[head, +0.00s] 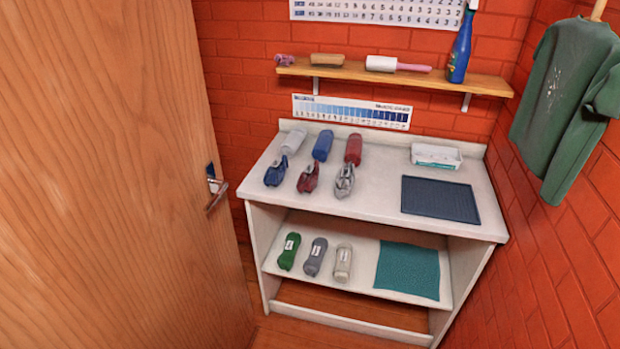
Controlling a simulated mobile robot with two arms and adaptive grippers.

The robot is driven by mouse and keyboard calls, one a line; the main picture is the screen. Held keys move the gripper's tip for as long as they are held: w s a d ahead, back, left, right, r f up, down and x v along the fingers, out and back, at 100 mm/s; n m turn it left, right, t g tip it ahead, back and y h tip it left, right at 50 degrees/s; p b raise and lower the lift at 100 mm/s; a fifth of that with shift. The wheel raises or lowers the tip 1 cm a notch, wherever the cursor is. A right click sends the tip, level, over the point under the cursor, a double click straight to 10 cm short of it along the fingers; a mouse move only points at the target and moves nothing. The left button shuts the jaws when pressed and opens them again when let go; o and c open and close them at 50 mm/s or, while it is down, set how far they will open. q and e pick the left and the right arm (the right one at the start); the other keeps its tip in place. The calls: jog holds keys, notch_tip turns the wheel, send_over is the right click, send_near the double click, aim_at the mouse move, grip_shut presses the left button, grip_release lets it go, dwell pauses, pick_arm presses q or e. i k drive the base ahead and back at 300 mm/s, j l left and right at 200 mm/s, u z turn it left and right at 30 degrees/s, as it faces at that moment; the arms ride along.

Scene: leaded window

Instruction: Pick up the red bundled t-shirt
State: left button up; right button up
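Two red cloth items lie on the white table top. One is a dark red crumpled, bunched piece (308,178) in the middle of the front row. The other is a smooth red roll (353,149) at the right end of the back row. The bunched red piece lies between a blue bunched piece (276,171) and a grey bunched piece (345,181), apart from both. A white roll (293,142) and a blue roll (322,145) lie in the back row. Neither of my grippers shows in the head view.
The white table (380,204) holds a dark blue mat (440,199) and a white tray (436,157). Several labelled rolls (315,257) and a teal cloth (407,270) lie on its lower shelf. A wooden door (110,180) fills the left; a green shirt (565,100) hangs right.

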aim_at(307, 180)
jog(key=i+l+u, duration=0.2)
jog(key=i, duration=0.3)
jog(key=i+u, duration=0.15)
jog(key=i, duration=0.3)
jog(key=i+l+u, duration=0.2)
jog(key=i, duration=0.25)
jog(key=l, duration=0.05)
